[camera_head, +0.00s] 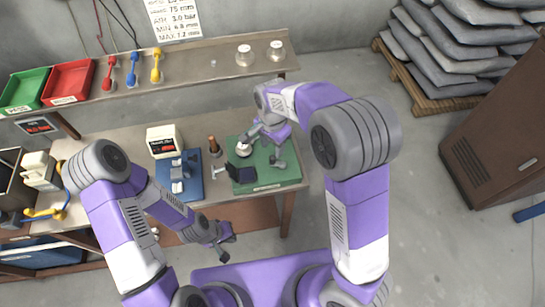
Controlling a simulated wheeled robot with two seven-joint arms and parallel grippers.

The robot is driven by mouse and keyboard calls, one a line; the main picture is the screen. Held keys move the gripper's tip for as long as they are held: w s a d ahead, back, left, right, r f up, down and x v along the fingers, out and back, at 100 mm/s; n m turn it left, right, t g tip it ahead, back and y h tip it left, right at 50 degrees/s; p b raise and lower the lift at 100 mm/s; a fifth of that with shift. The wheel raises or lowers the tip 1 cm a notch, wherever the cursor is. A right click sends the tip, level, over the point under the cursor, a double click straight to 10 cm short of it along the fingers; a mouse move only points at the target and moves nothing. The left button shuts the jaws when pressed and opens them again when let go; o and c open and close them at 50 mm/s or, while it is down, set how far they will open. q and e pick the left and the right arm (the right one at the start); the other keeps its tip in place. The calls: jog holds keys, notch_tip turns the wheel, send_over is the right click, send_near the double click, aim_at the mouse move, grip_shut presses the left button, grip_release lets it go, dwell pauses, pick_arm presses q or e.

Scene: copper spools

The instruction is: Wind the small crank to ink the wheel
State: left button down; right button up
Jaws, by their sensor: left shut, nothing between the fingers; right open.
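A green mat or board (285,178) lies at the right end of the workbench. A round pale part (243,150) and a dark block-like part (246,174) stand on it. I cannot tell which part is the wheel or the small crank. My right gripper (263,148) is open over the green board, beside the round part; contact cannot be told, and the gripper hides part of the board. My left gripper (223,239) is shut and empty, in front of the bench edge and away from the board.
A blue fixture (190,190), a white box (163,141) and a brown-topped bottle (214,146) stand left of the board. A back shelf (200,68) holds red and green bins, coloured tools and two jars. Grey sacks lie on a pallet (440,103) at right.

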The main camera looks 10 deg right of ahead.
aim_at(273, 157)
notch_tip(273, 157, down, 8)
jog(key=shift+r+b, duration=0.2)
jog(key=shift+b, duration=0.1)
grip_shut()
dwell(0.3)
